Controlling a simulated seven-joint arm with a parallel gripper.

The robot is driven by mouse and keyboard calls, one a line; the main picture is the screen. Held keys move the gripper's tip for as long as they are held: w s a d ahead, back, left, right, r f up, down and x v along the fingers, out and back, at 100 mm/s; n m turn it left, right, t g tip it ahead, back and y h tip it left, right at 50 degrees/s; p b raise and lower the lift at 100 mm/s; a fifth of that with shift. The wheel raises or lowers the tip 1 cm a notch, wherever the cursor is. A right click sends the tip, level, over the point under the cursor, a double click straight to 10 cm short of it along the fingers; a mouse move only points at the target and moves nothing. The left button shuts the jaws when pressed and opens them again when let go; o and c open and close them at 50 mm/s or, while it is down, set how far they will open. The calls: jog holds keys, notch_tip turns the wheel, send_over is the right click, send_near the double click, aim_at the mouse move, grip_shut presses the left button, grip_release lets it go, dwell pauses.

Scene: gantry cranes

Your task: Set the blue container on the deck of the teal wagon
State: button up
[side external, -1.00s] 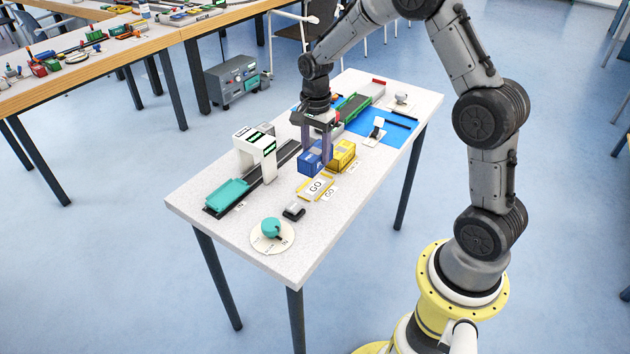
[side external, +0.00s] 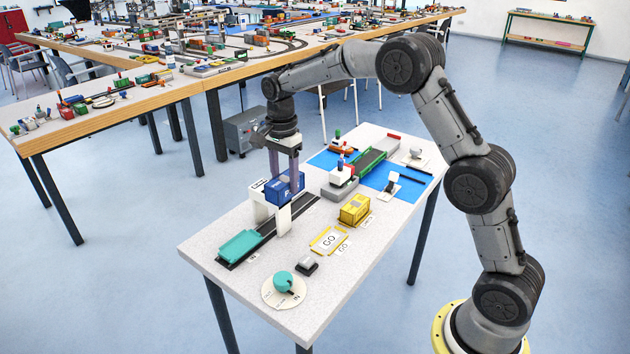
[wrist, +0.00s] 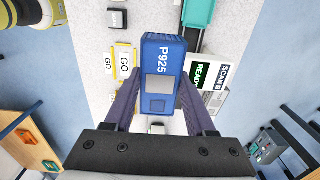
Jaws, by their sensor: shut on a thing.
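My gripper (side external: 284,184) is shut on the blue container (side external: 278,190) and holds it up off the table, level and close to the top of the white gantry arch (side external: 260,205). In the wrist view the blue container (wrist: 160,75), marked P925, sits between the two fingers. The teal wagon (side external: 240,245) stands on the black track at the table's left end, beyond the arch from the container. Part of the teal wagon (wrist: 197,12) shows at the top of the wrist view. Its deck looks empty.
A yellow container (side external: 355,209) stands right of the track, near the yellow-edged GO plate (side external: 328,241). A teal knob (side external: 283,281) on a round dial and a small grey-black block (side external: 307,265) are at the front. The ship model (side external: 345,172) lies behind on blue.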

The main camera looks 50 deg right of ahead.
jog(key=w+a, duration=0.7)
jog(key=a, duration=0.3)
jog(key=shift+a+f, duration=0.15)
jog(key=shift+f, duration=5.6)
jog(key=shift+f, duration=0.75)
jog(key=o, duration=1.3)
jog(key=shift+o, duration=0.2)
jog(key=shift+r, duration=0.1)
notch_tip(320, 180, up, 7)
